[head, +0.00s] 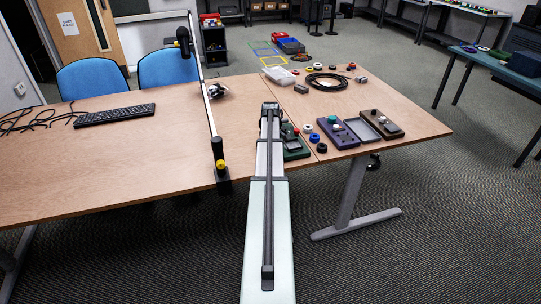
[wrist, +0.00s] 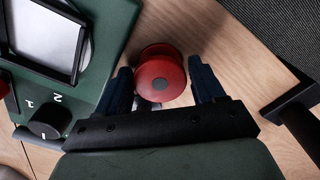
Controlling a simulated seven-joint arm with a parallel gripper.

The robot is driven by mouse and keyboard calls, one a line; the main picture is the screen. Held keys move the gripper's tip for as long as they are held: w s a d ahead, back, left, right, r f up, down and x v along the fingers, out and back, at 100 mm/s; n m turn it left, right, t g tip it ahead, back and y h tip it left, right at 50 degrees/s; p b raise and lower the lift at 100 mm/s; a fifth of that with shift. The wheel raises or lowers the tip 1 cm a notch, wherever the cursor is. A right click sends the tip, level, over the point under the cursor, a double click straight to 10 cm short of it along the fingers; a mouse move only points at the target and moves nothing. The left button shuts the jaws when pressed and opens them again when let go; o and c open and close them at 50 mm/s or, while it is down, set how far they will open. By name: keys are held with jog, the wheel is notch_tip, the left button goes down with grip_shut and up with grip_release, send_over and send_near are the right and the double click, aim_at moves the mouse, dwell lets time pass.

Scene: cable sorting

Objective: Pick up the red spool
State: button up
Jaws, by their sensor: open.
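The red spool (wrist: 160,76) stands on the wooden table in the wrist view, its round end with a dark hub facing the camera. My gripper (wrist: 164,78) is open, with one dark blue finger on each side of the spool. The spool sits between the fingers, nearer the left one; I cannot tell whether either finger touches it. In the head view my arm hides much of this area, and I cannot make out the spool for certain there.
A green device (wrist: 112,30) with a display and a dark dial lies just left of the spool. In the head view, blue (head: 314,138), black (head: 321,148) and white (head: 307,128) spools stand nearby. A purple box (head: 338,132) and a black cable coil (head: 327,82) lie beyond.

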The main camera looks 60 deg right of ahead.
jog(key=c, duration=0.8)
notch_tip(320, 180, up, 10)
jog(key=shift+r, duration=0.1)
dwell(0.4)
jog(key=shift+s+d+f, duration=0.4)
jog(key=shift+s+d, duration=0.75)
jog(key=shift+d, duration=0.2)
jog(key=shift+s+d+f, duration=0.45)
jog(key=shift+s+d, duration=0.7)
jog(key=shift+d, duration=0.25)
jog(key=shift+s+d+f, duration=0.4)
jog(key=shift+s+d, duration=0.75)
jog(key=shift+d, duration=0.2)
